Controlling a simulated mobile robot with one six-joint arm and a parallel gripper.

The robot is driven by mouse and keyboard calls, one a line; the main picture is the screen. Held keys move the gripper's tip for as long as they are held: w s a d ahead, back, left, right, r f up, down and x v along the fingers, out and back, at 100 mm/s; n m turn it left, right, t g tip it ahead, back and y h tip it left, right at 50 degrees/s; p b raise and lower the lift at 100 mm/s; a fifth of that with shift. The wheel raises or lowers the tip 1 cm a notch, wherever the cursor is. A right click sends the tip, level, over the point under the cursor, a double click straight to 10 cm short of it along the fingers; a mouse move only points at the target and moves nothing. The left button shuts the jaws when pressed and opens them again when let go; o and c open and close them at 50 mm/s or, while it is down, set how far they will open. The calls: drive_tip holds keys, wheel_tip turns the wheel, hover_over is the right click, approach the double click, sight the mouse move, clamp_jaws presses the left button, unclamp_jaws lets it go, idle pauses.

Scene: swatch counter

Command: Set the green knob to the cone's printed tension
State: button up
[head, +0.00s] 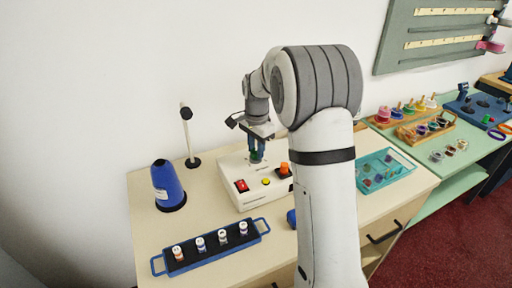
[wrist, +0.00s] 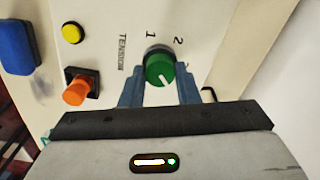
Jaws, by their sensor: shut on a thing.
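The green knob (wrist: 159,69) sits on the cream machine (head: 234,185), beside the word TENSION. A short white line on the knob points toward my gripper, slightly right in that view, away from the 1 and 2. My gripper (wrist: 160,80) is shut on the knob, one blue finger on each side; in the head view my gripper (head: 257,155) reaches down onto the machine. The blue cone (head: 167,186) stands at the counter's left; I cannot read any print on it.
An orange knob (wrist: 76,90) and a yellow button (wrist: 72,33) are close to the green knob. A red switch (head: 241,186) is on the machine's front left. A blue tray (head: 212,252) with several spools lies in front; a teal tray (head: 401,165) is at right.

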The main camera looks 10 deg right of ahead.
sight(255, 150)
drive_tip(key=n, duration=0.5)
drive_tip(key=shift+w+n, duration=0.1)
drive_tip(key=shift+n, duration=0.2)
drive_tip(key=n+p, duration=0.1)
drive_tip(key=n, duration=1)
drive_tip(key=shift+a, duration=0.1)
drive_tip(key=shift+n, duration=2.2)
drive_tip(key=o, duration=1)
drive_tip(key=shift+c, duration=0.2)
drive_tip(key=shift+r, duration=0.1)
wheel_tip(255, 150, up, 8)
drive_tip(key=shift+f, duration=0.15)
